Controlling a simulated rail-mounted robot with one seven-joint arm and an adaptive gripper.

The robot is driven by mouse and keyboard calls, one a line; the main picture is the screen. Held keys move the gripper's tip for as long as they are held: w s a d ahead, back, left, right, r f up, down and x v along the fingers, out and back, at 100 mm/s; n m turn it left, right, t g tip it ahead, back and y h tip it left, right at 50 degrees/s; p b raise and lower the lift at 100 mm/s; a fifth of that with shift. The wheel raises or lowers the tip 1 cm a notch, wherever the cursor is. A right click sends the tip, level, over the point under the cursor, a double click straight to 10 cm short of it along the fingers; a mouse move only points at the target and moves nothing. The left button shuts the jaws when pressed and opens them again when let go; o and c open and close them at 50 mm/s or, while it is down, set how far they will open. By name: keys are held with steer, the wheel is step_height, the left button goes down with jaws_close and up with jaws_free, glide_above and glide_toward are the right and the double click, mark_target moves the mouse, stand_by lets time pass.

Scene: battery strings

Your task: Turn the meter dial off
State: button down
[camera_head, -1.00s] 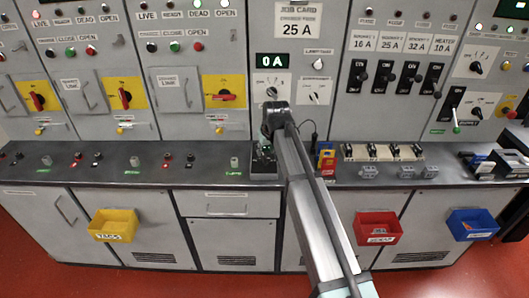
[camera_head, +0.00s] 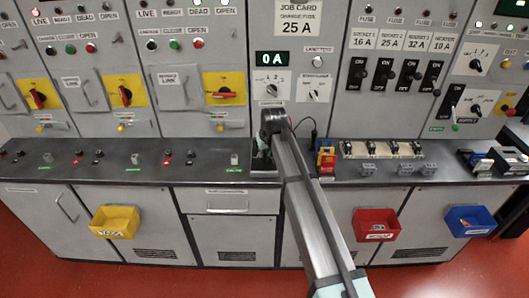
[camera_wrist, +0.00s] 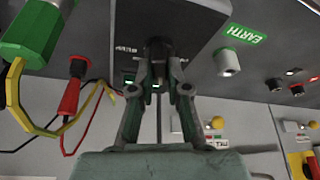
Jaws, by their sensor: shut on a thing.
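A dark box with white lettering (camera_wrist: 123,48) fills the upper middle of the wrist view, and a small dark knob (camera_wrist: 158,48) stands out from it. I take this knob to be the meter dial. My gripper (camera_wrist: 158,78) is shut on the knob, one finger on each side; its pointer and setting cannot be read. In the head view my gripper (camera_head: 262,160) is low at the bench, just below the wall panel, and my arm hides most of the box there.
A green plug (camera_wrist: 30,35) and a red plug (camera_wrist: 73,88) with cables are left of my gripper in the wrist view. A round post (camera_wrist: 227,62) stands by the EARTH label. The panel display (camera_head: 271,58) reads 0 A. Yellow and red blocks (camera_head: 326,160) stand right of my arm.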

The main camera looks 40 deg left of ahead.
steer(key=shift+n+b, duration=0.3)
steer(key=shift+n, duration=0.1)
steer(key=n+b, duration=0.1)
steer(key=n+g+b, duration=0.1)
steer(key=n, duration=0.1)
steer(key=shift+w+f+n+g+y, duration=0.1)
steer(key=shift+w+n+g+y, duration=0.05)
steer(key=shift+n+g+y, duration=0.15)
steer(key=shift+n+g+b, duration=0.7)
steer(key=shift+n+b, duration=0.15)
steer(key=shift+n, duration=0.95)
steer(key=c, duration=1.1)
jaws_free()
steer(key=shift+c, duration=0.2)
